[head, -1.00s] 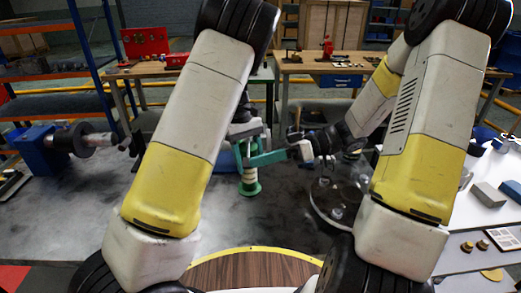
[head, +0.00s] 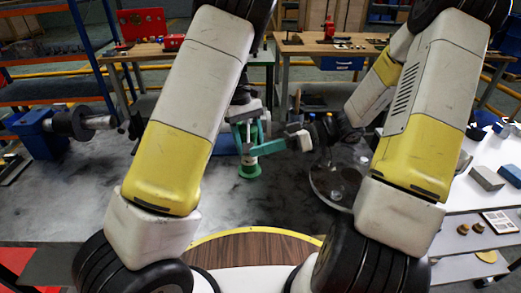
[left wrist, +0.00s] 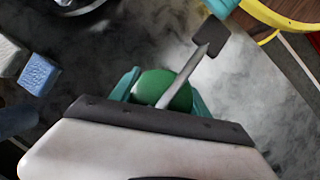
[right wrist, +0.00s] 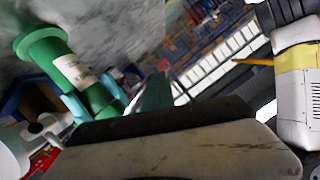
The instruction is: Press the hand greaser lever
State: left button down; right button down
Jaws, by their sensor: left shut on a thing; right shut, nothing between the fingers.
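The hand greaser is a green cylinder (head: 249,168) with a flared end, upright in the head view. My left gripper (head: 247,133) is shut on its upper part. In the left wrist view its round green top (left wrist: 158,88) sits between the teal fingers. A thin grey lever (left wrist: 184,76) with a dark end grip rises from it toward the upper right. The right wrist view shows the greaser body (right wrist: 72,70) with a pale label. My right gripper (head: 275,148) is shut and empty beside the greaser, its fingers pointing left. Whether it touches the lever is unclear.
A grey bench lies below the greaser. A round glass-like dish (head: 338,182) stands to the right. A blue bin (head: 40,137) is at the left. Workbenches and shelving stand behind.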

jog(key=s+d+r, duration=0.1)
jog(key=d+r, duration=0.5)
jog(key=d, duration=0.3)
jog(key=shift+s+d, duration=0.35)
jog(key=shift+d, duration=0.05)
jog(key=shift+w+r, duration=0.15)
dwell(0.3)
jog(key=w+a+r+g+h, duration=0.1)
jog(key=w+r+h, duration=0.2)
jog(key=w+r, duration=0.3)
jog(key=w+a+r+n+g+h, duration=0.1)
jog(key=w+r+g+h, duration=0.1)
jog(key=w+r, duration=0.4)
jog(key=shift+a+r+h, duration=0.4)
jog(key=shift+r, duration=0.4)
